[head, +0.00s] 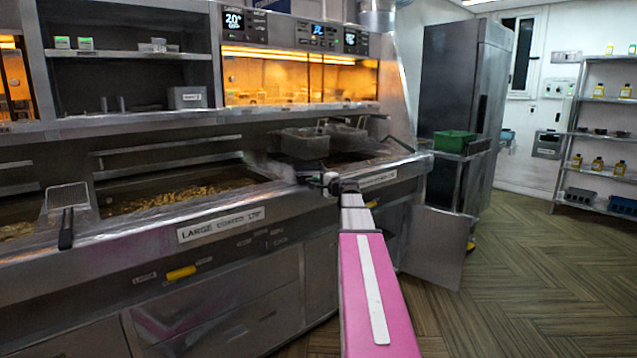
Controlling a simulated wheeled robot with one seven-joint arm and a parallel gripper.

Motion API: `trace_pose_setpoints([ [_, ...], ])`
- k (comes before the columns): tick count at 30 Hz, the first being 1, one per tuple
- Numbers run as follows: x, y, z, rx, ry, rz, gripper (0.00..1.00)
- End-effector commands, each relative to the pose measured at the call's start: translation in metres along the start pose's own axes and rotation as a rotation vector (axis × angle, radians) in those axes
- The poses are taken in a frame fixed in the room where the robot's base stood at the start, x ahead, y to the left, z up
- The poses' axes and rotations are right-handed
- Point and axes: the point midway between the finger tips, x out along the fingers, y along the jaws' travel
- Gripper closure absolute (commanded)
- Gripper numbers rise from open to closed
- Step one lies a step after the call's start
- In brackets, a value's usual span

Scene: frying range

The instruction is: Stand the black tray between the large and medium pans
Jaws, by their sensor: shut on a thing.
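My gripper (328,182) is at the end of my pink arm, over the front rim of the frying range near the divide between two pans. It is shut on a flat, dark grey thing (268,167) reaching left from the jaws, which looks like the black tray; its outline is blurred and its tilt is hard to tell. The large pan (125,178), left of the gripper, holds golden fried bits behind a "LARGE" label. The medium pan (385,153) seems to be the one to the right, partly hidden by baskets and gripper.
Two wire baskets (305,144) hang behind my gripper over the right pan. A basket with a black handle (66,228) lies at the left. A lit warming cabinet (300,78) stands above. A green bin (455,141) is at the right; the floor (540,280) there is clear.

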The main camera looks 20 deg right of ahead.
Motion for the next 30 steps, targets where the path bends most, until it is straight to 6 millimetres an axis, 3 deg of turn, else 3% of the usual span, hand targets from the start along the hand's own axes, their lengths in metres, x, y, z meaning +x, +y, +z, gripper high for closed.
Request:
trace_pose_setpoints([
  [7,0.0,0.002,0.0,0.0,0.0,0.0,1.0],
  [8,0.0,0.002,0.0,0.0,0.0,0.0,0.82],
  [10,0.0,0.002,0.0,0.0,0.0,0.0,0.6],
  [21,-0.001,-0.001,0.0,0.0,0.0,0.0,0.6],
  [30,-0.052,-0.001,0.002,0.001,0.002,0.0,0.6],
])
